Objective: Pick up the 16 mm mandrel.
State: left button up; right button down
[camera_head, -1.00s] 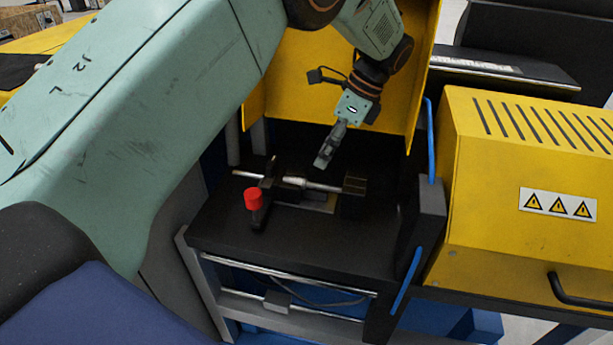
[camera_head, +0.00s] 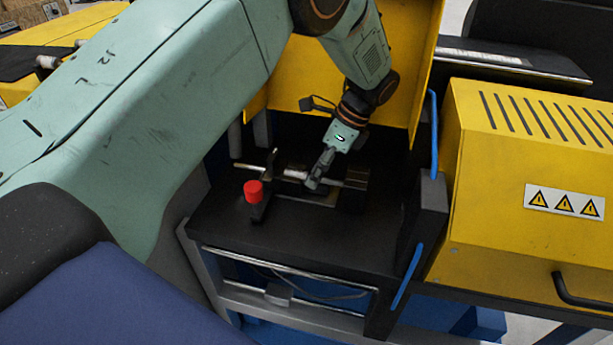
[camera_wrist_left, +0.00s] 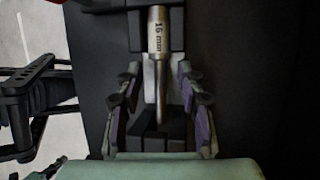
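The 16 mm mandrel is a shiny metal rod lying level across a black fixture in the head view (camera_head: 297,174). In the left wrist view the mandrel (camera_wrist_left: 158,35) shows its "16 mm" label on the thicker part. Its thinner shank runs down between my fingers. My left gripper (camera_head: 315,183) is at the mandrel, right of its middle in the head view. In the left wrist view my left gripper (camera_wrist_left: 160,95) is open, with one finger on each side of the shank and gaps on both sides. My right gripper is not in view.
A red knob (camera_head: 253,191) stands at the left front of the fixture. A yellow panel (camera_head: 390,100) rises behind the black bench top (camera_head: 290,237). A black post with a blue handle (camera_head: 433,135) and a yellow cover (camera_head: 520,190) stand to the right.

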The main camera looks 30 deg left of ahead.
pick_arm(q)
jog(key=shift+s+a+r, duration=0.1)
jog(key=shift+s+a, duration=0.05)
jog(key=shift+s, duration=0.05)
jog(key=shift+c, duration=0.3)
jog(key=shift+w, duration=0.25)
jog(key=c, duration=0.5)
jog(key=shift+s+d, duration=0.1)
jog(key=shift+d, duration=0.1)
grip_shut()
jog(key=shift+a, duration=0.15)
